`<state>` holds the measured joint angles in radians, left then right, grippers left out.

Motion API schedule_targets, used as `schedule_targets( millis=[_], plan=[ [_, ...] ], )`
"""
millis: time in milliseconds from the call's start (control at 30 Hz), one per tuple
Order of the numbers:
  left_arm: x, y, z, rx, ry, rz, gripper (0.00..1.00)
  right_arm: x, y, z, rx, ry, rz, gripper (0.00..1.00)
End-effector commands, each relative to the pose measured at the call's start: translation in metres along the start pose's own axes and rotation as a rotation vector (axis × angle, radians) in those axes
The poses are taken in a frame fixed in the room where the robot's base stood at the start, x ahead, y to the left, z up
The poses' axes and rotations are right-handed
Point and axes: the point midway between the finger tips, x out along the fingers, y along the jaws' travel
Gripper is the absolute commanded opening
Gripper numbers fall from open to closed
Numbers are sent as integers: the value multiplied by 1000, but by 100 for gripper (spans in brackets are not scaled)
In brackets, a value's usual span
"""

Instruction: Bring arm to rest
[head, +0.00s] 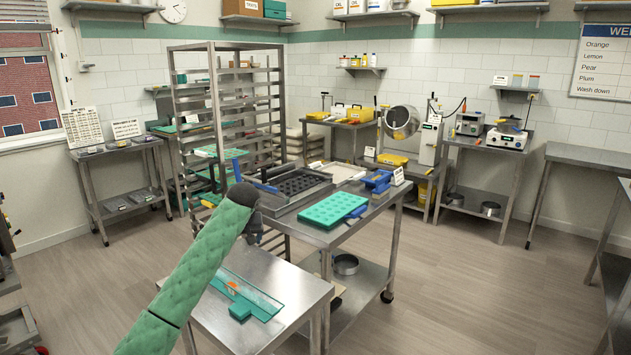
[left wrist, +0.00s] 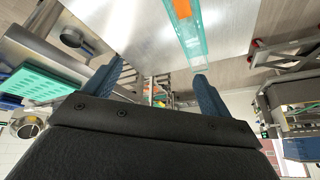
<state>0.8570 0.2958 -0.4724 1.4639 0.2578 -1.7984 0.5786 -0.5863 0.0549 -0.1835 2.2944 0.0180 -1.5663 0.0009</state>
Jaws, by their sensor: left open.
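My left arm, in a green quilted sleeve, reaches in from the bottom left in the head view. My left gripper (head: 254,228) is at its end, above the gap between the low steel table and the taller steel table. In the left wrist view my left gripper (left wrist: 158,82) shows two blue fingers spread wide apart, with nothing held between them. The right gripper is not in view.
A low steel table (head: 205,312) bears a green-framed clear tool (head: 262,301). The taller steel table (head: 345,222) bears a teal mold tray (head: 333,208), a dark mold and a blue device (head: 377,181). A steel rack (head: 215,130) stands behind. Floor at right is clear.

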Motion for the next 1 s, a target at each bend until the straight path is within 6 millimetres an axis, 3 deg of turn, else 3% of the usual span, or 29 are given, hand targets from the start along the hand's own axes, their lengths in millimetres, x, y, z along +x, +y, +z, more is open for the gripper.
schedule_targets(
  millis=[200, 400, 667, 1000],
  plan=[
    [-68, 14, -19, 192, 190, 58, 83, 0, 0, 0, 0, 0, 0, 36],
    [-101, 27, 1, 340, 324, 96, 83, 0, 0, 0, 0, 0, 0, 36],
    [-103, 36, 56, 449, 407, 131, 83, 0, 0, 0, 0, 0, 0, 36],
    [-76, 32, 161, 501, 426, 182, 83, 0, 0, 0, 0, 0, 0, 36]
  ],
)
